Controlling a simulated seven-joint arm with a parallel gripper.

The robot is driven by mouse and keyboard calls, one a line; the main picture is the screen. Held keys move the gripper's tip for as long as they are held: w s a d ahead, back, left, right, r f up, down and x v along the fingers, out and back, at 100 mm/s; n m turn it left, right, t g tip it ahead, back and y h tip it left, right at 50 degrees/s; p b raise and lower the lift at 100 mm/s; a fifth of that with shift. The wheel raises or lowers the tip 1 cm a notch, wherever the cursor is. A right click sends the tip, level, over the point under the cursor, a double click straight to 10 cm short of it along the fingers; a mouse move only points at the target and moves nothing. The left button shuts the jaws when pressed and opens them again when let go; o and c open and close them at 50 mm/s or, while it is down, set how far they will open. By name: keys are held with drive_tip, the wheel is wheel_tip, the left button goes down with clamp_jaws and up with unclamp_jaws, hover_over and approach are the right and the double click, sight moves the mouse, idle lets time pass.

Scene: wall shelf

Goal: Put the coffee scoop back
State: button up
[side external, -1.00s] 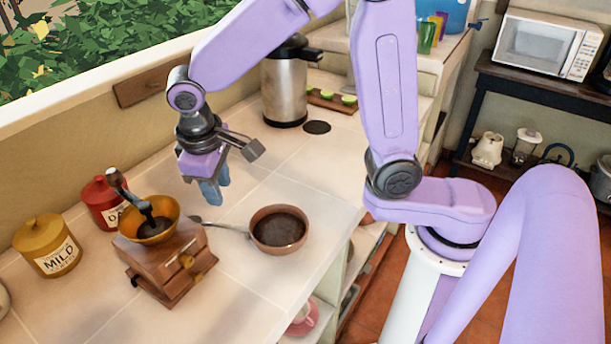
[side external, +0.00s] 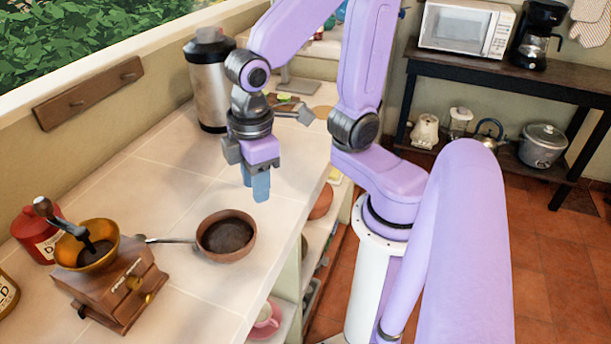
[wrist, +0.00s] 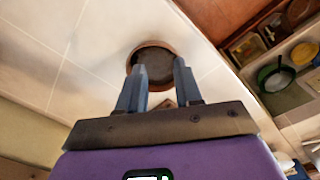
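A brown round bowl (side external: 226,235) with dark contents stands on the counter. A long metal handle, apparently the coffee scoop's (side external: 172,240), runs from its left side toward the coffee grinder (side external: 110,285). I cannot tell whether the handle is joined to the bowl or rests against it. My gripper (side external: 256,186) points down, above the counter and just behind the bowl in the side view. In the wrist view my gripper (wrist: 158,72) has its two blue fingers apart with nothing held; the bowl (wrist: 153,52) shows beyond the fingertips. The metal handle cannot be made out there.
A red canister (side external: 38,235) stands behind the grinder. A steel flask (side external: 209,88) stands at the back of the counter. A wooden peg board (side external: 88,92) is on the wall. Open shelves lie below the counter's front edge. Bare tiles (side external: 160,175) lie between bowl and wall.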

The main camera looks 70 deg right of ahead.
drive_tip(key=s+d+n, duration=0.2)
drive_tip(key=s+d, duration=0.2)
drive_tip(key=s, duration=0.3)
drive_tip(key=shift+s+f+y, duration=0.15)
drive_tip(key=shift+s+y, duration=0.15)
drive_tip(key=shift+s, duration=0.05)
